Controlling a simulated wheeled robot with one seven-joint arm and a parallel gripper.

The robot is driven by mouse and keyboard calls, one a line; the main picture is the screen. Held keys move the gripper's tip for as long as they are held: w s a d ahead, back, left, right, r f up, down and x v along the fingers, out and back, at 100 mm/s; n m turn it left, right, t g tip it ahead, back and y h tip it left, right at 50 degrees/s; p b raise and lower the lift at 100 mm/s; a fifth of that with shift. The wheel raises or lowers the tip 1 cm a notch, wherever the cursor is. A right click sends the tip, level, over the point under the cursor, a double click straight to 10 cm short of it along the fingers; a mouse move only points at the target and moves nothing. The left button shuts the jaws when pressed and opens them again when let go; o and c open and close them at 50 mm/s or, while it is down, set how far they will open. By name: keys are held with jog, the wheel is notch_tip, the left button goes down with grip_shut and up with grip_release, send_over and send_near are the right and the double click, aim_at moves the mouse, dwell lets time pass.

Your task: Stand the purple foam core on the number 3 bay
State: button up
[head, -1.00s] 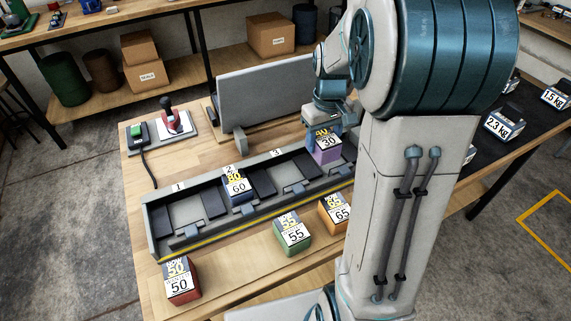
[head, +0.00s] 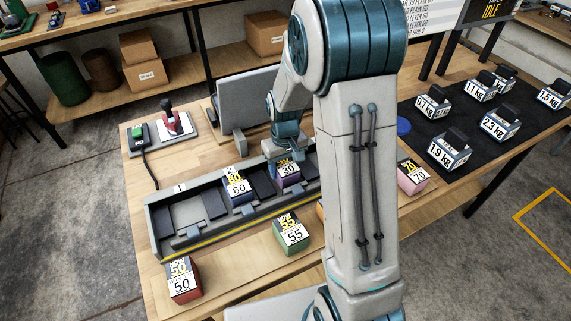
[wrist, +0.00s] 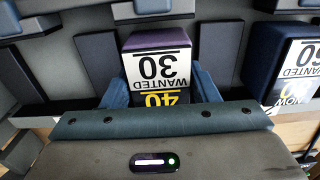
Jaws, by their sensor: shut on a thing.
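The purple foam core (head: 290,180), labelled 30, is in the long grey tray (head: 158,238), in the bay right of the blue core. My gripper (head: 290,163) is shut on it from above. In the wrist view the purple core (wrist: 156,40) looks upright between my two blue fingers (wrist: 160,92). My gripper hides the number 3 mark in the head view.
The blue core (head: 238,188), labelled 60, stands in bay 2. Bay 1 (head: 186,213) is empty. A red core (head: 182,282), a green core (head: 291,235) and a pink core (head: 413,178) stand on the bench. A grey panel (head: 245,100) stands behind the tray.

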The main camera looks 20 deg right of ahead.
aim_at(285, 164)
jog(key=shift+f, duration=0.25)
jog(key=o, duration=1)
jog(key=shift+r, duration=0.1)
notch_tip(285, 164, up, 11)
jog(key=s+r+t, duration=0.1)
jog(key=s+r, duration=0.1)
jog(key=s, duration=0.4)
jog(key=s+r+m+t, duration=0.1)
jog(key=s+r, duration=0.1)
jog(key=s, duration=0.4)
jog(key=s+r+m+t, duration=0.1)
jog(key=s+r, duration=0.1)
jog(key=s, duration=0.5)
jog(key=shift+s+b, duration=0.1)
jog(key=shift+b, duration=0.2)
